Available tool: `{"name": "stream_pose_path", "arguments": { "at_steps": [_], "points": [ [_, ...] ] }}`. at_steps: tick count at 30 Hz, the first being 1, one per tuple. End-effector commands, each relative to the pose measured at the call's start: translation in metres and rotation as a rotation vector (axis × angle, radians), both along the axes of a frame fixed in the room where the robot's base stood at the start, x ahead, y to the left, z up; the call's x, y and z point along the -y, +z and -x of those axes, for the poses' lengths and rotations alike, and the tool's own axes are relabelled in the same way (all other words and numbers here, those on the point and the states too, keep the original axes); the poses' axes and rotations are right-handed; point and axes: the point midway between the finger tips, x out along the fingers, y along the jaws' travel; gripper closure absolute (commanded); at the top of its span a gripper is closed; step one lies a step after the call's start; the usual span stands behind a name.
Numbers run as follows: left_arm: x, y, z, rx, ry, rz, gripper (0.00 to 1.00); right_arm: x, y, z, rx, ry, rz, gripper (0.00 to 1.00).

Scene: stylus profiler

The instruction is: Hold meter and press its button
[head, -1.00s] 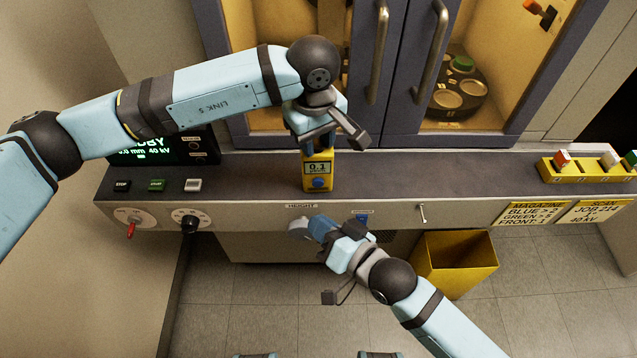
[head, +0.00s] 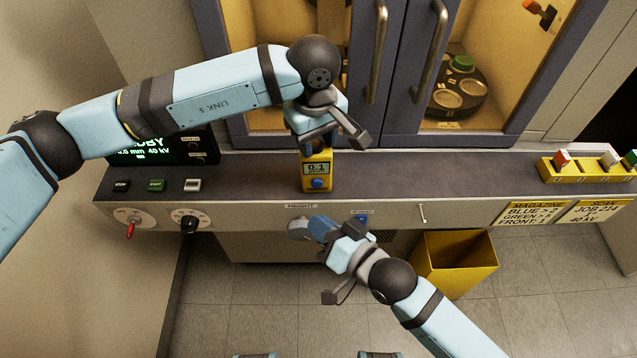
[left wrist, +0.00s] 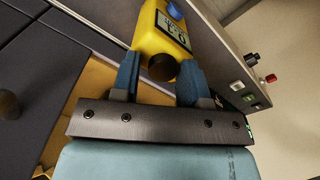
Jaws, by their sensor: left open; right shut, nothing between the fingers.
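The yellow meter (head: 317,171) stands on the dark counter, its display reading 0.1 above a round blue button (head: 318,183). My left gripper (head: 318,145) is open at the meter's top end. In the left wrist view the two blue fingers (left wrist: 160,80) lie on either side of the end of the meter (left wrist: 163,38) with the dark round knob (left wrist: 162,67). Whether a finger touches it, I cannot tell. My right gripper (head: 300,228) is shut and empty, in front of the counter's front face and apart from the meter.
A yellow rack (head: 590,172) with coloured pieces sits at the counter's right. Buttons (head: 156,186) and knobs (head: 190,224) are at the left. Cabinet doors with long handles (head: 428,65) stand behind. A yellow bin (head: 455,266) is below. The counter right of the meter is clear.

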Motion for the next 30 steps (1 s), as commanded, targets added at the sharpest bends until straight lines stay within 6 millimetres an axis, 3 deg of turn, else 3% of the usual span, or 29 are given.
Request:
{"name": "stream_pose_path", "arguments": {
  "at_steps": [1,4,18,24,30],
  "points": [
    [-0.008,-0.026,0.006,-0.031,0.006,-0.034,0.4,0.0,-0.005,0.0,0.0,0.0,0.0,1.0],
    [-0.008,-0.015,0.006,-0.03,0.007,-0.032,0.4,0.0,-0.005,0.0,0.0,0.0,0.0,1.0],
    [-0.001,0.095,0.012,0.006,0.0,-0.009,0.38,0.0,-0.001,0.0,0.0,0.0,0.0,1.0],
    [0.0,0.12,0.013,0.011,0.0,-0.005,0.38,0.0,-0.001,0.0,0.0,0.0,0.0,1.0],
    [0.0,0.126,0.014,0.011,0.0,-0.004,0.38,0.0,0.0,0.0,0.0,0.0,0.0,1.0]
  ]
}}
